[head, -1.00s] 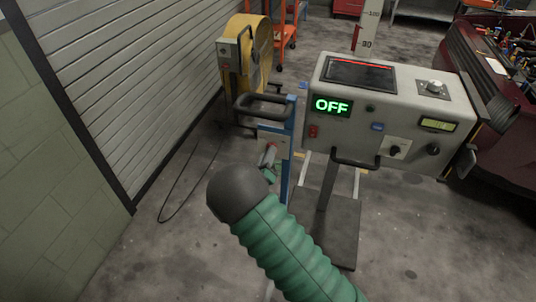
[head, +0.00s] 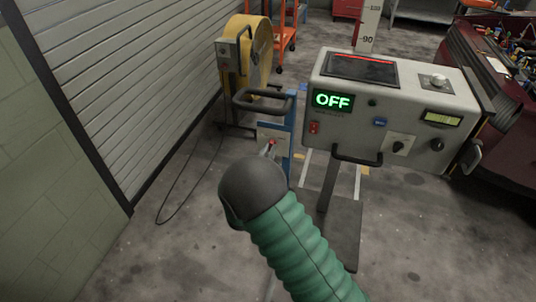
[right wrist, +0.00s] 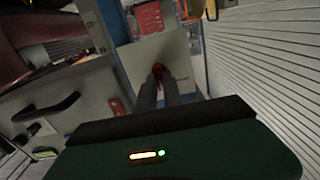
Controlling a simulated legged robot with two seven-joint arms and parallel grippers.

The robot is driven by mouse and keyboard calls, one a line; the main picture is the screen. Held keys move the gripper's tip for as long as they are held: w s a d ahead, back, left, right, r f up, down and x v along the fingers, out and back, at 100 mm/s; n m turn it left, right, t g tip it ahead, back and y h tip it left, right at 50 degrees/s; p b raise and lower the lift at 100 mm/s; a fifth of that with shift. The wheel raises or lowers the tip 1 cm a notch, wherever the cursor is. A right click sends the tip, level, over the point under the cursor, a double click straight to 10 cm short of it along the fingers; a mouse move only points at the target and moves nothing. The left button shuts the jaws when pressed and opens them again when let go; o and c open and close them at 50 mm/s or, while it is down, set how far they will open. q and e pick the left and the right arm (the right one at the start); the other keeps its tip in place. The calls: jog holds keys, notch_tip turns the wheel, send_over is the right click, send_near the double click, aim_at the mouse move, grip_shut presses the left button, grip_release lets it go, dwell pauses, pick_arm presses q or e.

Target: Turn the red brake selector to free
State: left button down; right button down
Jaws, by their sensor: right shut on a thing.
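The red brake selector (head: 272,142) is a small red knob on a pale plate (head: 277,134) fixed to a blue stand (head: 291,125). In the right wrist view the red knob (right wrist: 158,69) sits between the tips of my two grey fingers. My right gripper (right wrist: 159,78) is shut on it. In the head view my right gripper (head: 269,149) shows only as small fingertips at the plate, mostly hidden behind my dark rounded wrist and green sleeve. The lettering on the plate is too small to read. My left gripper is not in view.
A grey console (head: 390,110) with an OFF display and a black front handle (head: 356,159) stands to the right. A black handle (head: 262,101) tops the blue stand. A yellow reel (head: 255,60) stands behind, by the shutter (head: 130,80). Open floor lies at left.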

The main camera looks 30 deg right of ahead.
jog(key=m+b, duration=0.4)
jog(key=m, duration=0.1)
jog(key=m+b, duration=0.2)
jog(key=m, duration=0.1)
jog(key=shift+f, duration=0.4)
jog(key=shift+m, duration=0.3)
jog(key=c, duration=1.9)
grip_release()
jog(key=o, duration=0.4)
jog(key=shift+w, duration=0.15)
jog(key=shift+d+r, duration=0.1)
